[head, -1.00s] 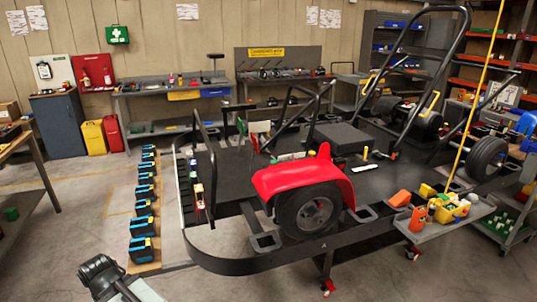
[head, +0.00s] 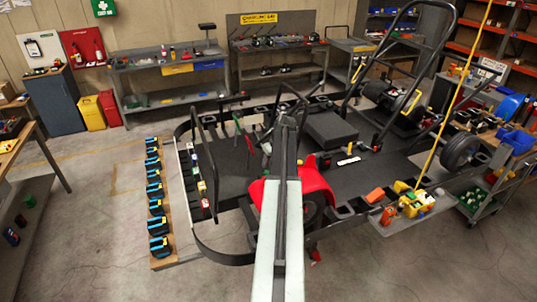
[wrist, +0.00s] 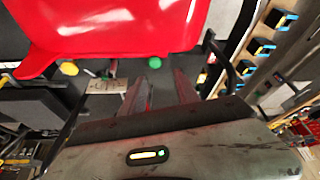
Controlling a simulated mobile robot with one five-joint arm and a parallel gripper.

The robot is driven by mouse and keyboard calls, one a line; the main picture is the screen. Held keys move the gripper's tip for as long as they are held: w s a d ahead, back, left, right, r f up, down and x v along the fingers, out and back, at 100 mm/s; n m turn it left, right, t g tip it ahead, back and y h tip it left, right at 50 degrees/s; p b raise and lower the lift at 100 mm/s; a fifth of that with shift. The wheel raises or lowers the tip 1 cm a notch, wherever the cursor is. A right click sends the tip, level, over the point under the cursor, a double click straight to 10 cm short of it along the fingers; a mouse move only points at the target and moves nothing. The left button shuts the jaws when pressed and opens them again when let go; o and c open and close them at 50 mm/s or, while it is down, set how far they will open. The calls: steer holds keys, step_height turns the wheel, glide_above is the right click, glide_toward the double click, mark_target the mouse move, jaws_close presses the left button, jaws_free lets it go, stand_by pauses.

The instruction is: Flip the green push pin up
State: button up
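A small round green knob (wrist: 154,62), which looks like the green push pin, shows in the wrist view just beyond my fingertips, close to the red fender (wrist: 110,25). Whether it is up or down I cannot tell. My gripper (wrist: 162,78) is open, its two dark fingers apart with nothing seen between them. The knob lies slightly left of the middle of the gap. In the head view my arm reaches over the red fender (head: 316,178) of the kart, and it hides that area; I cannot make out the pin or fingertips there.
A yellow-green round knob (wrist: 68,67) is left of the green one, beside a pale plate (wrist: 105,86). The kart's black upright bars (head: 208,130) stand left of my arm. A wooden strip with blue-black blocks (head: 155,205) lies on the floor at left.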

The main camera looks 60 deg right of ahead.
mark_target(267, 172)
steer(key=b+x, duration=0.7)
steer(key=shift+s+d+f, duration=0.1)
steer(key=shift+s+d, duration=0.3)
steer(key=shift+w+f+b, duration=0.25)
steer(key=shift+f+b, duration=0.05)
steer(key=shift+b, duration=0.1)
steer(key=shift+r, duration=0.1)
jaws_close()
stand_by(0.7)
